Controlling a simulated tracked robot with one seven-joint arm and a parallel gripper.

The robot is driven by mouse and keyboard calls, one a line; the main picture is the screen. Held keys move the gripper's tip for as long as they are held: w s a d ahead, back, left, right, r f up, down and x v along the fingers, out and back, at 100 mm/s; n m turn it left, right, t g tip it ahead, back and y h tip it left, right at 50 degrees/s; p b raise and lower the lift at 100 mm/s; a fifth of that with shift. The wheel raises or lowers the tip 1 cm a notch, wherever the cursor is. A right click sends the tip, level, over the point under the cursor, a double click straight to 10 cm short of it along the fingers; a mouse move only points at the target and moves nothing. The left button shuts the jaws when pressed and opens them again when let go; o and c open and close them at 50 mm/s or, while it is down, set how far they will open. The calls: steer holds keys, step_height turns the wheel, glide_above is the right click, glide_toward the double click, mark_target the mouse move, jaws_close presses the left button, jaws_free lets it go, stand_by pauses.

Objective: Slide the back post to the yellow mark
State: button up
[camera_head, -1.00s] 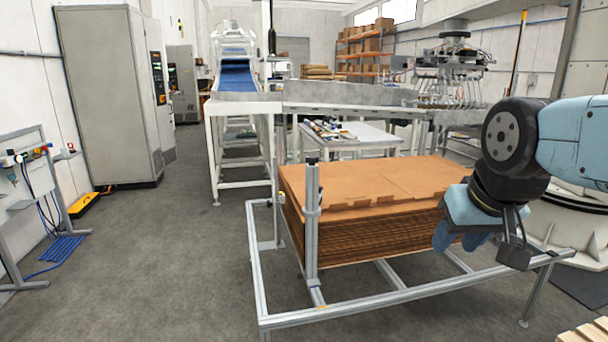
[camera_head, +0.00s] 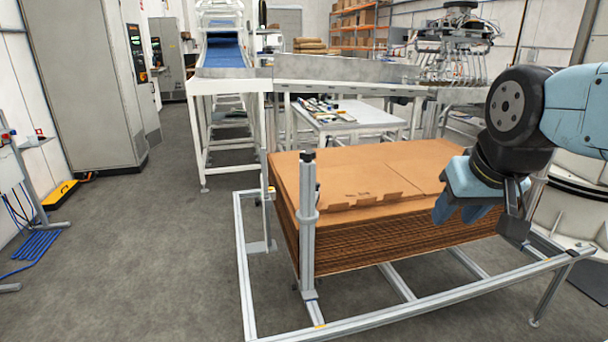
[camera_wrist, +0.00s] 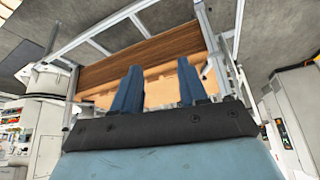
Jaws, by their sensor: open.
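A grey metal post (camera_head: 308,225) with a dark cap and a clamp collar stands upright at the near left corner of the cardboard stack (camera_head: 370,180). A second thin post (camera_head: 266,200) stands farther back at the stack's left side, with a flat foot plate; the stack's corner partly covers it. A small yellow mark (camera_head: 319,326) shows on the front rail near the close post's foot. Another small yellow spot (camera_head: 271,190) shows by the farther post. My gripper (camera_head: 457,212) is open and empty above the stack's right side, apart from both posts. Its two blue fingers (camera_wrist: 158,66) are spread in the wrist view.
A low aluminium frame (camera_head: 430,307) surrounds the stack. A steel conveyor (camera_head: 345,92) and a small table (camera_head: 345,117) stand behind it.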

steer(key=shift+d, duration=0.15)
steer(key=shift+o, duration=1)
steer(key=shift+w, duration=0.15)
steer(key=o, duration=0.4)
steer(key=w+a+t, duration=0.1)
steer(key=w, duration=0.3)
steer(key=w+a+f+t, duration=0.1)
steer(key=w, duration=0.4)
steer(key=w+a+f+t+y, duration=0.1)
steer(key=w+a, duration=0.1)
steer(key=w, duration=0.3)
steer(key=shift+w+f+n, duration=0.1)
steer(key=shift+w+n, duration=0.15)
steer(key=shift+n, duration=0.15)
steer(key=n+t+y, duration=0.2)
steer(key=t+y, duration=0.2)
steer(key=t, duration=0.5)
glide_toward(306, 175)
steer(key=w+f, duration=0.1)
steer(key=f, duration=0.1)
steer(key=x, duration=0.9)
steer(key=d+x, duration=0.1)
steer(key=x, duration=0.3)
steer(key=shift+w+a+f, duration=0.15)
steer(key=shift+w, duration=0.2)
steer(key=shift+c, duration=0.5)
